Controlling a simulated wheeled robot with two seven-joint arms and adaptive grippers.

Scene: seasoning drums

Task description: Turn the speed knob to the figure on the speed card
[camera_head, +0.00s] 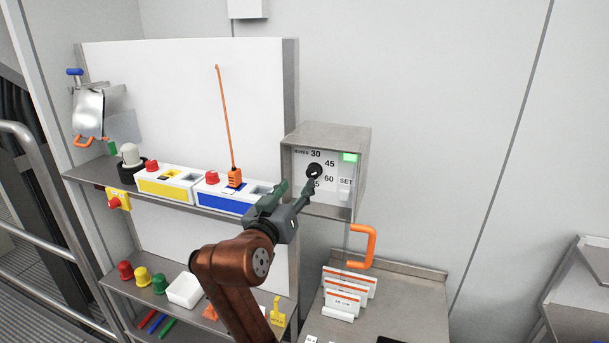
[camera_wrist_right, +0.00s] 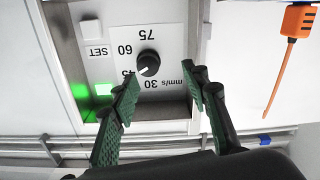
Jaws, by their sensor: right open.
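The black speed knob (camera_head: 314,171) is on the white dial face of a grey metal box. In the right wrist view the knob (camera_wrist_right: 149,62) appears upside down, with 30, 45, 60 and 75 around it. Its white pointer faces the side with 45 and 30; I cannot tell exactly which. My right gripper (camera_head: 294,190) is open in front of the dial. Its green fingers (camera_wrist_right: 166,102) are apart, and one partly covers the 45. White cards with orange edges (camera_head: 346,292) stand below the box; their print is too small to read. My left gripper is not in view.
A SET button (camera_head: 345,194) and a lit green lamp (camera_head: 350,157) are on the box face. An orange handle (camera_head: 364,245) is below it. To the left, a shelf holds yellow and blue-fronted boxes and an orange tool (camera_head: 234,177) with a tall thin rod.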

